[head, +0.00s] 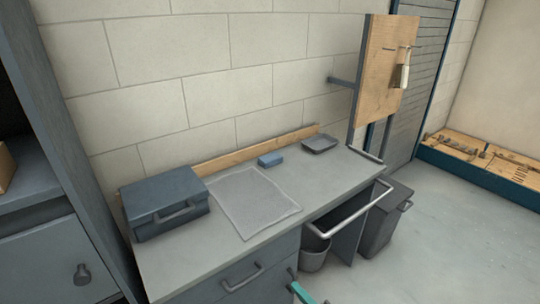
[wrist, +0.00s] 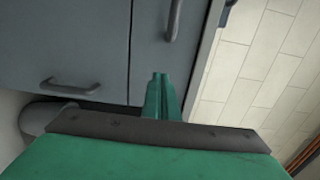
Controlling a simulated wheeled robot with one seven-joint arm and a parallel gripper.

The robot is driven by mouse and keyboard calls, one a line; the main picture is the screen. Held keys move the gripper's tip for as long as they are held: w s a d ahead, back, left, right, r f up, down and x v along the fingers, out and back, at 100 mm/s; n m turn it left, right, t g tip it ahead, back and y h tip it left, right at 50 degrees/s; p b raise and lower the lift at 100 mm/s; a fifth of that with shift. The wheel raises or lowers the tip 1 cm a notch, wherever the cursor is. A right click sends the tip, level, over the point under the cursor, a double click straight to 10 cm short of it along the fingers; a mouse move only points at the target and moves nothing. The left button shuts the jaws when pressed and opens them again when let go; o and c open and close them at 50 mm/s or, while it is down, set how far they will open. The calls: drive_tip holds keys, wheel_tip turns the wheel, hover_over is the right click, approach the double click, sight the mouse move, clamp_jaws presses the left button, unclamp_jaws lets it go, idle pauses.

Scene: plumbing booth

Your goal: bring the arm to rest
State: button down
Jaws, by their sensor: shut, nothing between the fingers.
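My gripper (wrist: 160,78) shows in the wrist view with its green fingers together and empty. It is in front of grey cabinet fronts (wrist: 70,35) with bar handles and touches nothing that I can see. In the head view only a small green part of my arm or gripper (head: 302,293) shows at the bottom edge, below the workbench (head: 155,262). The rest of the arm is out of that view.
On the workbench are a dark toolbox (head: 165,203), a clear mat (head: 250,203), a blue block (head: 270,159) and a small grey tray (head: 320,144). A rail (head: 352,212), a bucket (head: 314,258) and a grey bin (head: 380,228) are at its right. Floor at the right is clear.

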drive_tip(key=s+a+f+g+h, duration=0.2)
drive_tip(key=s+a+f+h, duration=0.3)
drive_tip(key=s+f, duration=0.55)
drive_tip(key=s+a+f+n+g+h, duration=0.1)
drive_tip(key=s+a+f+h, duration=0.1)
drive_tip(key=s, duration=0.5)
drive_tip(key=s+a+f+n+g+h, duration=0.1)
drive_tip(key=s+a+f, duration=0.15)
drive_tip(key=s, duration=0.35)
drive_tip(key=s+r+n+t+h, duration=0.1)
drive_tip(key=s+r+n+h, duration=0.25)
drive_tip(key=s+r, duration=0.7)
drive_tip(key=s+a+r+n+t, duration=0.1)
drive_tip(key=s+r, duration=0.3)
drive_tip(key=r, duration=0.4)
drive_tip(key=s+a+r+n+t+y, duration=0.1)
drive_tip(key=s+r+n, duration=0.3)
drive_tip(key=r, duration=0.4)
drive_tip(key=shift+s+a+n+t, duration=0.25)
drive_tip(key=shift+n+t, duration=0.1)
drive_tip(key=shift+t, duration=0.35)
drive_tip(key=shift+y, duration=0.25)
